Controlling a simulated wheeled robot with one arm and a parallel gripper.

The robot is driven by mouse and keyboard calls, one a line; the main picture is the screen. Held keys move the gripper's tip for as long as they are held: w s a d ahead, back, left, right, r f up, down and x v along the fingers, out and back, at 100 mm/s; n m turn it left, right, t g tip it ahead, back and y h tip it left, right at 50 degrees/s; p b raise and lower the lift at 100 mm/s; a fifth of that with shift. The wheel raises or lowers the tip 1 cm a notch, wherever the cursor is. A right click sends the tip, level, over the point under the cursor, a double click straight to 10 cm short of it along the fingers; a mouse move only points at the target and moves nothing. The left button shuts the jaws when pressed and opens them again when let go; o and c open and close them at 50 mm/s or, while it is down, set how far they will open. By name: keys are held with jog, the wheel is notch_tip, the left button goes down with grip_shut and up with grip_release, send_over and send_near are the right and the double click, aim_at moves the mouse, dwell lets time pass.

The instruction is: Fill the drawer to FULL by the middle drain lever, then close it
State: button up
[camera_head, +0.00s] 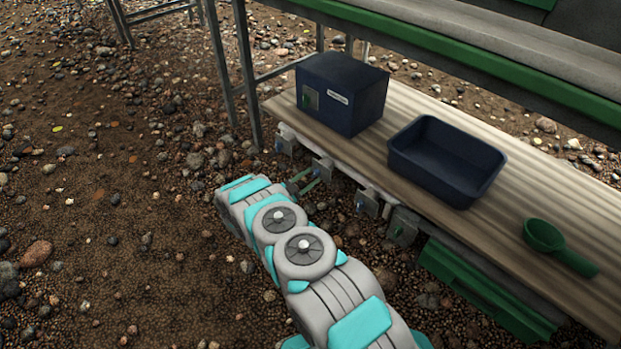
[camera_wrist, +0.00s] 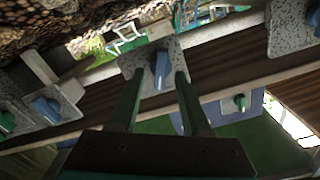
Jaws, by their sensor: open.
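Along the front edge of the shelf are several grey plates with small handles. The middle blue lever (camera_wrist: 160,68) is on a speckled plate, also seen in the head view (camera_head: 322,171). My gripper (camera_head: 303,182) is open in front of it. In the wrist view my gripper's (camera_wrist: 159,80) two green fingers stand either side of the blue lever; I cannot tell if they touch it. A green drawer (camera_head: 480,287) is under the shelf at lower right; its inside and fill level cannot be made out.
Another blue lever (camera_head: 360,206) is to the right, and one (camera_head: 280,145) to the left. A navy box (camera_head: 355,95) with a green knob, a navy tray (camera_head: 425,178) and a green scoop (camera_head: 543,236) are on the shelf (camera_head: 480,222). Stony ground is open at left.

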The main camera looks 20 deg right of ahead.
jog(key=shift+w+d, duration=0.1)
jog(key=shift+d, duration=0.15)
grip_shut()
dwell(0.3)
